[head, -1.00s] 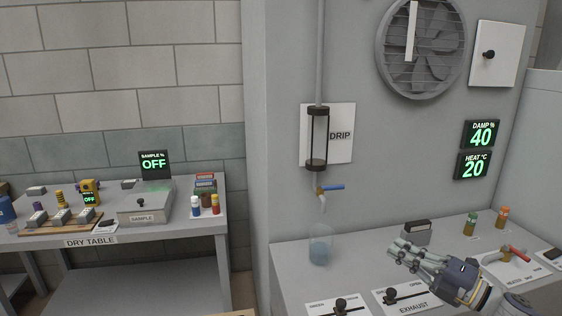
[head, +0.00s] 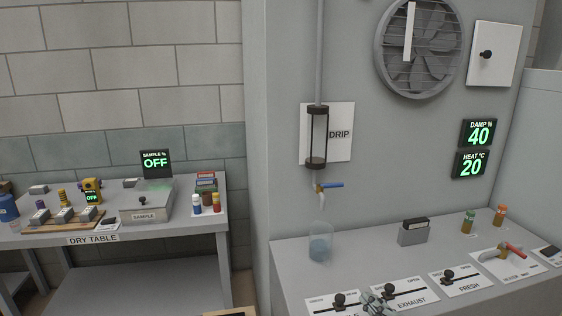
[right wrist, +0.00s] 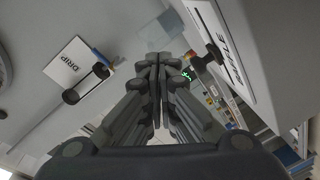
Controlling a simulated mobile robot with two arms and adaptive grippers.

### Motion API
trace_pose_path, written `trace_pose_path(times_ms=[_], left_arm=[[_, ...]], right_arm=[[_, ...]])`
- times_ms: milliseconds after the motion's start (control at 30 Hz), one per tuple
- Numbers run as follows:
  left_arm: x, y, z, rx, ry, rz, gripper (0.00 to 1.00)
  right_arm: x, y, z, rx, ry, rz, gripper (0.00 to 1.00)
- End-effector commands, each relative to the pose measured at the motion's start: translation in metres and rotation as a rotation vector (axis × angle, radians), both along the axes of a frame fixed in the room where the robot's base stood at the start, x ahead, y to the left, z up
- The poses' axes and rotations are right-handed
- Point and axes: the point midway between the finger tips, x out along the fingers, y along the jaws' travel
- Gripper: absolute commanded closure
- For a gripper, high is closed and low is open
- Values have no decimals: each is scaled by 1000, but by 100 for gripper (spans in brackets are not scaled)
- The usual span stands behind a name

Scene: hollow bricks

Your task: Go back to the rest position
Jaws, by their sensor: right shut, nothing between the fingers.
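My right gripper (head: 376,303) is at the bottom edge of the head view, in front of the exhaust slider panel (head: 411,294), with only its fingertips showing. In the right wrist view its fingers (right wrist: 158,62) are together, with nothing between them. In that view it points past the drip sign (right wrist: 72,62) on the left and a white panel (right wrist: 222,50) on the right. My left gripper is in neither view.
The bench holds a glass beaker (head: 320,247) under the drip tap (head: 328,186), a dark-topped grey holder (head: 414,232), the fresh slider panel (head: 460,280) and a red-handled valve (head: 508,250). The dry table (head: 160,222) stands apart at the left.

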Motion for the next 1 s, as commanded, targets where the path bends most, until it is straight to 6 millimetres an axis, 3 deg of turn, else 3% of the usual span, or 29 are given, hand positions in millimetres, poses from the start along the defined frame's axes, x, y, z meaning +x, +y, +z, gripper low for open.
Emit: trace_pose_path(times_ms=[267,500,900,967,1000], left_arm=[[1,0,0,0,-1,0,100],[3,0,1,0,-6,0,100],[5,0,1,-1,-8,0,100],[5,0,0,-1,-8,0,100],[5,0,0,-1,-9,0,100]], right_arm=[[-84,6,-78,251,416,-279,100],[-189,6,-129,419,794,-526,100],[-323,10,-149,539,1193,-789,100],[-334,11,-154,545,1231,-815,100],[-329,11,-164,540,1229,-812,100]])
